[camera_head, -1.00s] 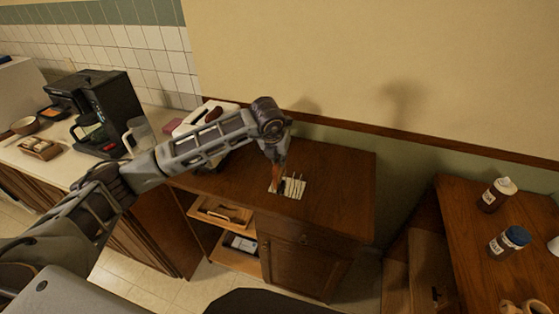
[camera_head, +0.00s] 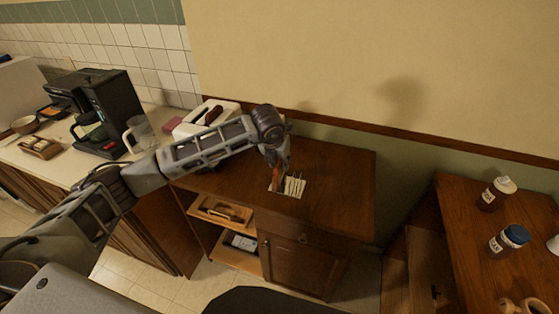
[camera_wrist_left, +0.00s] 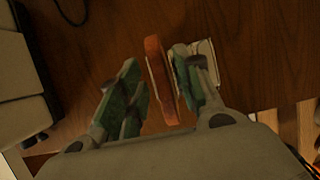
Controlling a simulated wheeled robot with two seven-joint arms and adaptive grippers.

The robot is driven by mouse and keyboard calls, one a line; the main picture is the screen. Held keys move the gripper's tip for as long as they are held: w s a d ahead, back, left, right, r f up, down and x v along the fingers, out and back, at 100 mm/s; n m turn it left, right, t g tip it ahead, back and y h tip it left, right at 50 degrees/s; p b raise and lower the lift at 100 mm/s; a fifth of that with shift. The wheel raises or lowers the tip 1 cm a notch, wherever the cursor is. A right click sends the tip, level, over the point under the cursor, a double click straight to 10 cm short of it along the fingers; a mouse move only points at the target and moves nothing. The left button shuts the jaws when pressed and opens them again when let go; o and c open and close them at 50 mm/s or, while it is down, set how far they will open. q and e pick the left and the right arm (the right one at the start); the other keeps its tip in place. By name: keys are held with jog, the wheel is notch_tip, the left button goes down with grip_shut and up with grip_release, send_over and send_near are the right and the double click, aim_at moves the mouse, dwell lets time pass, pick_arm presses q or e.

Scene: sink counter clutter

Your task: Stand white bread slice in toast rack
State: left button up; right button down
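The white bread slice (camera_wrist_left: 160,80) shows edge-on with its orange-brown crust in the left wrist view. It stands between the two green-padded fingers of my left gripper (camera_wrist_left: 157,90), close to the right finger and clear of the left one. The gripper is open. The pale toast rack (camera_wrist_left: 206,50) is partly hidden behind the right finger. In the head view, my left gripper (camera_head: 279,172) points down at the left end of the rack (camera_head: 296,186). I cannot tell whether the slice sits in a slot. My right gripper is not in view.
The rack stands on a brown wooden cabinet (camera_head: 335,180) with free room to its right. A white toaster (camera_head: 205,115) is behind my left arm. A coffee maker (camera_head: 105,115) and glass pitcher (camera_head: 140,133) stand on the left counter. Jars (camera_head: 508,243) stand on the right table.

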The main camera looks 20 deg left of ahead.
pick_arm(q)
jog(key=shift+r, duration=0.1)
jog(key=shift+r, duration=0.15)
jog(key=b+v, duration=0.1)
jog(key=v, duration=1.1)
jog(key=shift+d, duration=0.1)
dwell(0.5)
